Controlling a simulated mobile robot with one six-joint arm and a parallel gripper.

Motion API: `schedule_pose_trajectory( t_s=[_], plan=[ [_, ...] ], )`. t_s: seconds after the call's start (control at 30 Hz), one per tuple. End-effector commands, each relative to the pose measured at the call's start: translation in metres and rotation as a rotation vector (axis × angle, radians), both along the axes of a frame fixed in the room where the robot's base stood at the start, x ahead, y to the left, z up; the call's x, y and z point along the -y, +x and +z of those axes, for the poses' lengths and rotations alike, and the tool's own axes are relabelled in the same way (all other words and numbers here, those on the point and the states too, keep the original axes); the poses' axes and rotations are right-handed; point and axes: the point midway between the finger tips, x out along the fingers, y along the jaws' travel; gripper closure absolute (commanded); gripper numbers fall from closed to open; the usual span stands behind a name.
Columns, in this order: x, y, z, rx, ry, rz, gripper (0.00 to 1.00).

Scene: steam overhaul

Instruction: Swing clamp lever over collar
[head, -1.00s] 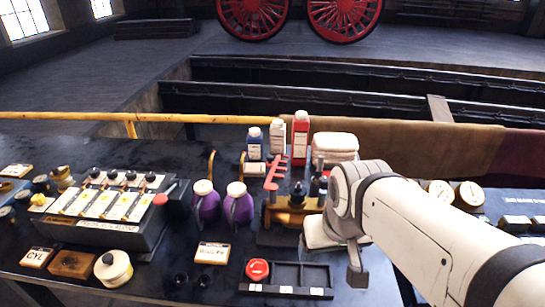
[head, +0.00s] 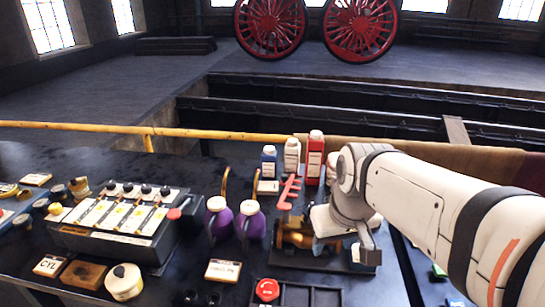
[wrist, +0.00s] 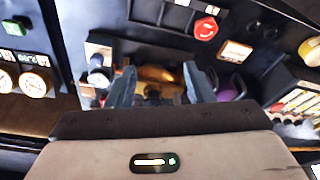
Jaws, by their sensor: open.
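A brass fixture (head: 295,236) stands on a dark base on the bench, partly covered by my arm in the head view. It also shows in the wrist view (wrist: 156,74), ahead of and between the fingers. My gripper (wrist: 161,88) is open, its two grey fingers apart with nothing seen held between them. In the head view my wrist hangs over the right side of the fixture. A pinkish-red toothed piece (head: 289,191) rises just behind the fixture. I cannot clearly make out the clamp lever or the collar; whether a finger touches the fixture is not clear.
Two purple jugs (head: 248,224) stand left of the fixture. Blue, white and red bottles (head: 315,158) stand behind it. A tray with a red knob (head: 267,289) lies in front. A valve block (head: 122,221) fills the left.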

Motion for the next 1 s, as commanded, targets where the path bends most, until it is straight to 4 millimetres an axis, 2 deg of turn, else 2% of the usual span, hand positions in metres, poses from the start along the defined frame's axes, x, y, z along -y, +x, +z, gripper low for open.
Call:
schedule_pose_trajectory(
  t_s=[0.03,0.2,0.4,0.57,0.8,1.0],
  plan=[
    [-0.003,0.017,0.008,-0.006,0.001,0.043,0.57],
    [-0.013,0.07,0.031,-0.019,0.003,0.209,0.7],
    [-0.026,0.132,0.049,-0.025,0.011,0.409,0.87],
    [-0.037,0.181,0.057,-0.023,0.021,0.572,1.0],
    [-0.055,0.251,0.057,-0.002,0.041,0.822,1.0],
    [-0.07,0.301,0.048,0.028,0.058,1.022,1.0]
  ],
)
